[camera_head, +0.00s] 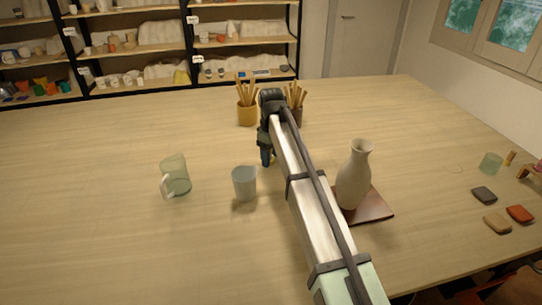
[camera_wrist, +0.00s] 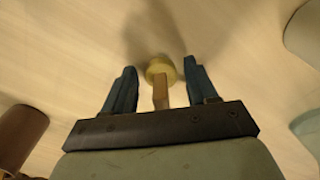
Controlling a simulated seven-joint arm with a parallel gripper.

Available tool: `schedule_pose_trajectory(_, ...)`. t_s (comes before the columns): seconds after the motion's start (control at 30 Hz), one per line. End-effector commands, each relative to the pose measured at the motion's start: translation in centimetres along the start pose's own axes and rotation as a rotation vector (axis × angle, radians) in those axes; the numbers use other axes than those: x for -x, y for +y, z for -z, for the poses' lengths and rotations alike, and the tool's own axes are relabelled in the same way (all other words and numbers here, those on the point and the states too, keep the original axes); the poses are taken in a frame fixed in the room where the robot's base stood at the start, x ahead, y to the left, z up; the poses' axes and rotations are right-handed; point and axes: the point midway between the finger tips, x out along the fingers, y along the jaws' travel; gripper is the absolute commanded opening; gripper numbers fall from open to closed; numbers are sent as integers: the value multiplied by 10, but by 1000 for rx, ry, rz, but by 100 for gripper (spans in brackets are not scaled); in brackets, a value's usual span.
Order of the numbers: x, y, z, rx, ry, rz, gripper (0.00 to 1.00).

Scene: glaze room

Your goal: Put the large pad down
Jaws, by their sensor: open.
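A tool with a round yellowish pad head (camera_wrist: 160,68) and a short wooden handle shows in the wrist view, likely the large pad. It is between the fingers of my gripper (camera_wrist: 160,88). The two blue fingers are apart, with a gap on each side of the handle. The tabletop shows beyond the head; I cannot tell whether the pad touches it. In the head view my gripper (camera_head: 267,157) is low over the middle of the table, and I cannot make out the pad there.
A grey cup (camera_head: 244,184) and a glass mug (camera_head: 175,175) stand left of my arm. A mustard pot (camera_head: 247,115) and a brown pot (camera_head: 296,117) hold sticks behind. A vase (camera_head: 354,175) stands right on a brown board (camera_head: 378,206). The table's left is clear.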

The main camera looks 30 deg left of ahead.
Motion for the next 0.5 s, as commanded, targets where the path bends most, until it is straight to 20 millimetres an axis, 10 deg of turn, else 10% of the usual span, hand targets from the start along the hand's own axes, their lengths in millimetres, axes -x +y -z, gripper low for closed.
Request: schedule_pose_trajectory(0.5,83,1,1,0,2,-2,57)
